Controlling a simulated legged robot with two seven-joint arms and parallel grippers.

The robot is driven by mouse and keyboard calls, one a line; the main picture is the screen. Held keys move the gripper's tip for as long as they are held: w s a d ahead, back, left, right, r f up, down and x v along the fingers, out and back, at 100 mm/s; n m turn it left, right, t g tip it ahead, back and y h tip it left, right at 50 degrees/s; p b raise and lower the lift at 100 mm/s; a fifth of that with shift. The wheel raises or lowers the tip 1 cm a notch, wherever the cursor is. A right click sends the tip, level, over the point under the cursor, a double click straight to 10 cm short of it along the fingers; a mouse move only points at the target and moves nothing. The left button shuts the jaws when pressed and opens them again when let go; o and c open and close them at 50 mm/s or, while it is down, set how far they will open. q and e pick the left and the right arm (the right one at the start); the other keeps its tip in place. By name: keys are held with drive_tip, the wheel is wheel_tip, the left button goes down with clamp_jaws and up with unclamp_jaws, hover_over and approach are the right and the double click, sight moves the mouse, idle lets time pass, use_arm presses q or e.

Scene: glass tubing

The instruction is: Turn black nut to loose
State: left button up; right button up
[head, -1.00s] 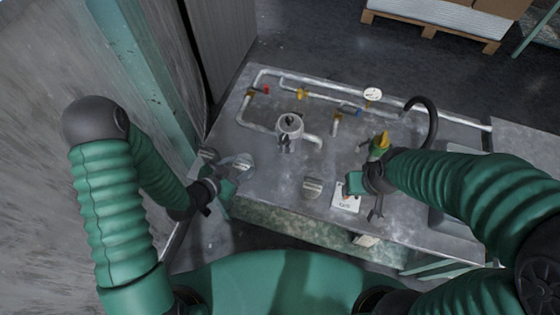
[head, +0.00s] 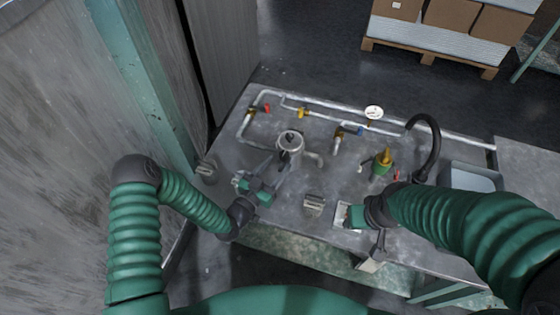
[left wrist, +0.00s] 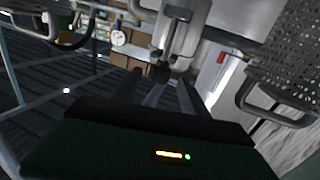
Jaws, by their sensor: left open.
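A silver cylindrical vessel (head: 290,143) stands on the grey table, joined to piping, with a small dark piece on top. I cannot make out clearly whether that piece is the black nut. My left gripper (head: 277,166) is open, its fingers pointing at the vessel from the near left. In the left wrist view a silver metal body (left wrist: 180,38) stands beyond the dark open fingers (left wrist: 157,88), with nothing between them. My right gripper (head: 352,215) is low over the table's near side, by a white card (head: 343,223); its fingers are not clear.
White pipes with a red valve handle (head: 267,107), a yellow one (head: 302,112) and a gauge (head: 374,112) run behind. A green and yellow piece (head: 383,161), a black hose (head: 436,145) and a sink (head: 474,178) are at right. A grey block (head: 314,204) lies near the front edge.

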sight(284, 157)
use_arm(q)
drive_tip(key=shift+x, duration=1.25)
clamp_jaws()
